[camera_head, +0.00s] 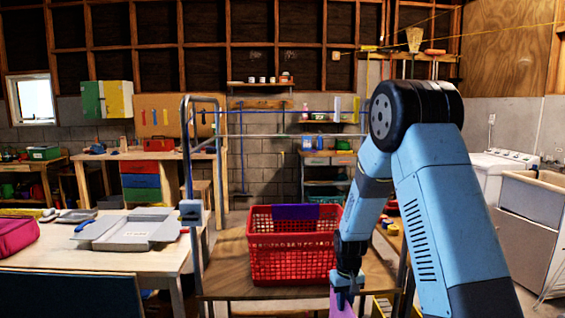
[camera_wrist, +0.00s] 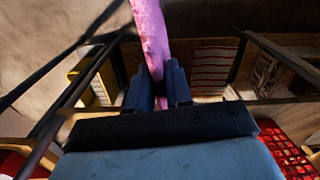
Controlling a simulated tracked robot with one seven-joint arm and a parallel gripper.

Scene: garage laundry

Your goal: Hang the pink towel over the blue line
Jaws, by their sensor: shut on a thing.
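My gripper (camera_head: 348,283) hangs low in the head view, just right of the red basket. It is shut on the pink towel (camera_head: 341,306), whose lower part is cut off by the picture edge. In the wrist view the towel (camera_wrist: 151,38) is pinched between the two dark fingers (camera_wrist: 158,90) and runs up out of the picture as a narrow strip. A thin bluish line (camera_head: 270,110) runs across the head view behind and above the basket, well above my gripper. Its right end is hidden by or close to my arm.
The red basket (camera_head: 290,268) stands on a wooden surface (camera_head: 222,283) beside an upright metal frame (camera_head: 187,160). A grey rail (camera_head: 285,136) crosses below the line. A table (camera_head: 120,262) with a grey tray stands at left. A washer (camera_head: 500,168) and sink are at right.

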